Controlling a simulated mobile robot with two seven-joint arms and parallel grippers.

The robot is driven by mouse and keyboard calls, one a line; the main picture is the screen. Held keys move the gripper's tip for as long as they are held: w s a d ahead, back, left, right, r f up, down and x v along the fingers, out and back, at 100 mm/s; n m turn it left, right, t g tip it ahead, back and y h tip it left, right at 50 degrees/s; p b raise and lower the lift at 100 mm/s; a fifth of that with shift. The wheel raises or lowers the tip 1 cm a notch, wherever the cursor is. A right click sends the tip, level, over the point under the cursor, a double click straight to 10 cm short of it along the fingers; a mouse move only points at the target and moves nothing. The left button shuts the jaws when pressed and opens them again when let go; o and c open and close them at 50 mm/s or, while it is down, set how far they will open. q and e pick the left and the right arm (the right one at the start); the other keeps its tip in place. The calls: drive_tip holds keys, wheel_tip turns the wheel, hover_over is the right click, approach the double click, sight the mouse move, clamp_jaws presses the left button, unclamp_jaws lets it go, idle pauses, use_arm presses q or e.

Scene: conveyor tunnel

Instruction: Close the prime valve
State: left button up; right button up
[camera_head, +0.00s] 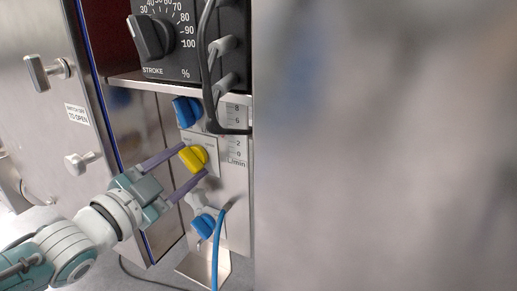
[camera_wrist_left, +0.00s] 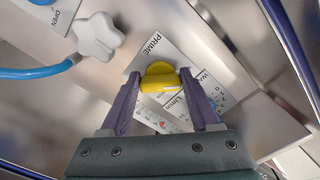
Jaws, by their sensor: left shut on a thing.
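The prime valve is a yellow knob (camera_head: 193,158) on the narrow metal panel in the head view. In the left wrist view the yellow knob (camera_wrist_left: 158,69) sits on a plate marked PRIME (camera_wrist_left: 161,48). My left gripper (camera_head: 195,160) reaches in from the lower left, with one purple finger on each side of the knob. In the left wrist view the gripper (camera_wrist_left: 160,80) is shut on the knob's raised bar, which lies roughly across the picture between the fingertips. My right gripper is not in view.
A grey star knob (camera_wrist_left: 97,36) is close by. A black STROKE dial (camera_head: 150,36) is higher up. A blurred grey surface (camera_head: 385,145) fills the right.

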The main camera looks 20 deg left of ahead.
use_arm(q)
drive_tip(key=o, duration=1.4)
drive_tip(key=shift+c, duration=0.2)
drive_tip(key=shift+s+r, duration=0.1)
drive_tip(key=shift+s, duration=0.2)
drive_tip(key=s+p, duration=0.4)
drive_tip(key=s, duration=0.5)
drive_tip(key=shift+s+a, duration=0.2)
drive_tip(key=shift+a, duration=0.2)
